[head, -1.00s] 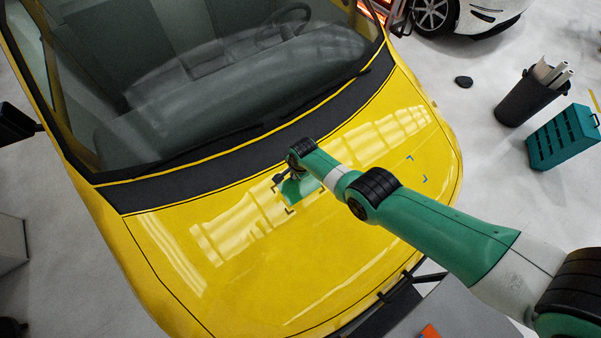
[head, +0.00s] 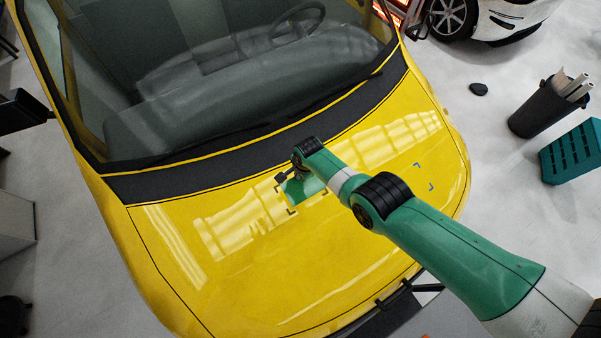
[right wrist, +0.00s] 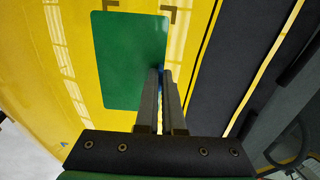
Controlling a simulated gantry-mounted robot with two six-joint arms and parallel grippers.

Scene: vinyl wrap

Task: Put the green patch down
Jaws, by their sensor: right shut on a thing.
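The green patch (head: 305,190) is a flat rectangle over the yellow hood (head: 330,265), close to dark corner marks (head: 293,211). My right gripper (head: 285,178) is at the patch's edge, with the arm coming in from the lower right. In the right wrist view the gripper (right wrist: 161,72) is shut on one edge of the green patch (right wrist: 130,60), with a small bit of blue between the fingertips. Dark corner marks (right wrist: 169,15) show just beyond the patch. I cannot tell whether the patch touches the hood. My left gripper is not in view.
Blue corner marks (head: 424,177) lie on the hood to the right. The windshield (head: 220,80) rises behind a black cowl strip (head: 190,178). A dark bin with rolls (head: 540,108) and a teal crate (head: 572,155) stand on the floor at right.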

